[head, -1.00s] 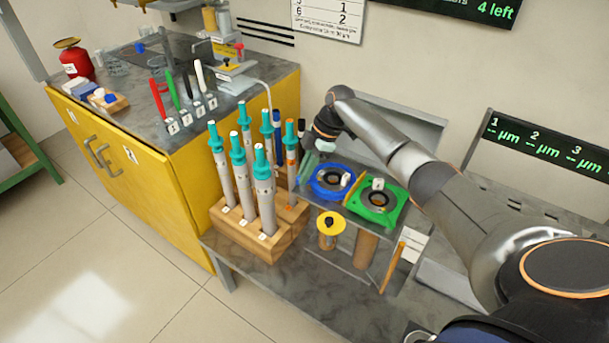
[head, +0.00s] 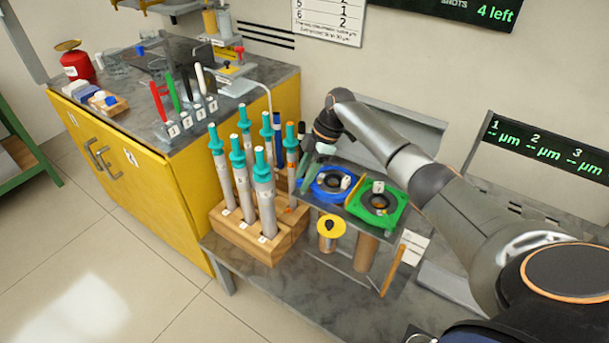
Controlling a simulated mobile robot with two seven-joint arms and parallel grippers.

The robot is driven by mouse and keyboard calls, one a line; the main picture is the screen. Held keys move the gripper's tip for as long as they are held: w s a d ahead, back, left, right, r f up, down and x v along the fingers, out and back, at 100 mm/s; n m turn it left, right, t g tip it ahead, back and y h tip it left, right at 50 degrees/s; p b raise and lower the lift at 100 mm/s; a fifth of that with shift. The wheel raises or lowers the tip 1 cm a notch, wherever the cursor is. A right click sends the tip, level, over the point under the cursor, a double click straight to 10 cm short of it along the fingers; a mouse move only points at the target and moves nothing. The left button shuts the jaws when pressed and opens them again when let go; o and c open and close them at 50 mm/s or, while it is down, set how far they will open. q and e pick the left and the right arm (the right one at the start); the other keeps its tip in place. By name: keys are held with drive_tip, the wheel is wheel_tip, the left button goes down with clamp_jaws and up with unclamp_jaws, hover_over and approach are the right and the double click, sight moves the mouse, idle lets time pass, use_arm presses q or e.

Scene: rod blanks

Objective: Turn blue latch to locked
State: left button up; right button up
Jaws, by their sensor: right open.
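The blue ring-shaped fixture (head: 318,192) sits on the raised grey shelf, beside a green one. A small pale tab marked with a number stands on its right side, over a dark round centre. I cannot make out the latch's lever or its position clearly. I cannot tell whether a finger touches the blue fixture. My left gripper is out of view.
The green fixture (head: 393,217) is close on the right. A wooden block (head: 235,233) with several tall teal-topped rods stands at the left. A yellow-topped cylinder (head: 330,227) is in front. The yellow cabinet (head: 145,190) is further left.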

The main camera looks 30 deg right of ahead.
drive_tip(key=shift+r, duration=0.1)
drive_tip(key=p+v, duration=0.1)
drive_tip(key=v, duration=1.1)
drive_tip(key=shift+d, duration=0.15)
drive_tip(key=shift+s+r, duration=0.1)
drive_tip(key=shift+r, duration=0.05)
